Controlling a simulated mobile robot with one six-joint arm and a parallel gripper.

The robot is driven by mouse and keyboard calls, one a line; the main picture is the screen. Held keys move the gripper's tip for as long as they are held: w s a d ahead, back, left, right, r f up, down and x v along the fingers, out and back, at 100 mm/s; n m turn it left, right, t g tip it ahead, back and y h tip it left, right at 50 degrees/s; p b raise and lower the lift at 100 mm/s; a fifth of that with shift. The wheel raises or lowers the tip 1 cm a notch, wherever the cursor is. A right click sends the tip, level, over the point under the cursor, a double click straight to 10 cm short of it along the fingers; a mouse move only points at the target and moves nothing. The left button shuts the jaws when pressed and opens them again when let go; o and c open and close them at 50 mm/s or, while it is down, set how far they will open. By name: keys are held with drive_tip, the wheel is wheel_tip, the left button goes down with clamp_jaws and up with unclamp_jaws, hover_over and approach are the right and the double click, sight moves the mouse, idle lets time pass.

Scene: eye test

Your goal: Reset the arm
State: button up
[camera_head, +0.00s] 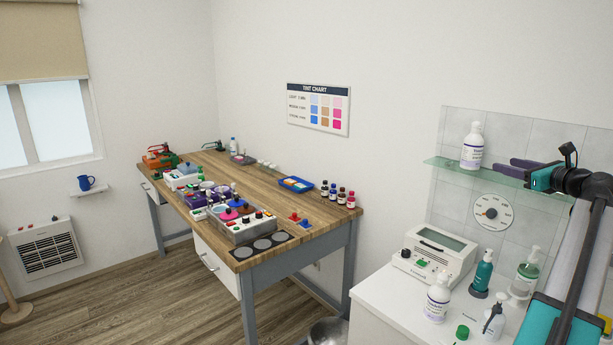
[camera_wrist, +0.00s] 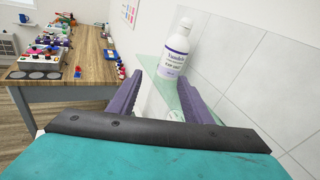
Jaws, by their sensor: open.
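My gripper (camera_head: 505,165) is at the right of the head view, with two purple fingers at the end of my teal and black arm. In the wrist view my gripper (camera_wrist: 160,78) is open, its fingers apart and nothing held between them. In the wrist view the bottle (camera_wrist: 176,58) appears just beyond the right finger. I cannot tell whether a finger touches the shelf.
Below the shelf is a white counter (camera_head: 385,295) with a white device (camera_head: 435,252) and several bottles, including a teal one (camera_head: 482,272). A tiled panel (camera_head: 455,205) backs the shelf. A wooden workbench (camera_head: 285,190) with many small items stands left. Open floor (camera_head: 130,300) lies before it.

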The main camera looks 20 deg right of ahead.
drive_tip(key=w+a+f+n+g+y, duration=0.2)
drive_tip(key=w+a+f+n, duration=0.2)
drive_tip(key=w+a+f, duration=0.35)
drive_tip(key=w+a+f+n+g+y, duration=0.1)
drive_tip(key=w+a+f+n, duration=0.3)
drive_tip(key=a+f, duration=0.6)
drive_tip(key=w+a+f+n+g+y, duration=0.2)
drive_tip(key=w+a+f+n, duration=0.1)
drive_tip(key=w+a+f, duration=0.55)
drive_tip(key=s+a+f+n+g, duration=0.2)
drive_tip(key=a+f+n+g, duration=0.65)
drive_tip(key=a+f, duration=1.6)
drive_tip(key=s+a+f+n+g+h, duration=0.1)
drive_tip(key=s+a+f+n, duration=0.4)
drive_tip(key=a+n, duration=0.15)
drive_tip(key=s+a+f+n+g, duration=0.1)
drive_tip(key=s+a+f+n, duration=0.4)
drive_tip(key=a, duration=0.3)
drive_tip(key=s+a+f+n+g+h, duration=0.1)
drive_tip(key=s+a+f+n, duration=0.35)
drive_tip(key=s+a, duration=0.2)
drive_tip(key=s+f+g, duration=0.2)
drive_tip(key=s+f, duration=0.7)
drive_tip(key=s, duration=0.3)
drive_tip(key=s+f+g+b, duration=0.1)
drive_tip(key=s+f+g, duration=0.2)
drive_tip(key=s+f, duration=0.6)
drive_tip(key=s+a+n, duration=0.1)
drive_tip(key=s, duration=0.3)
drive_tip(key=shift+g, duration=0.35)
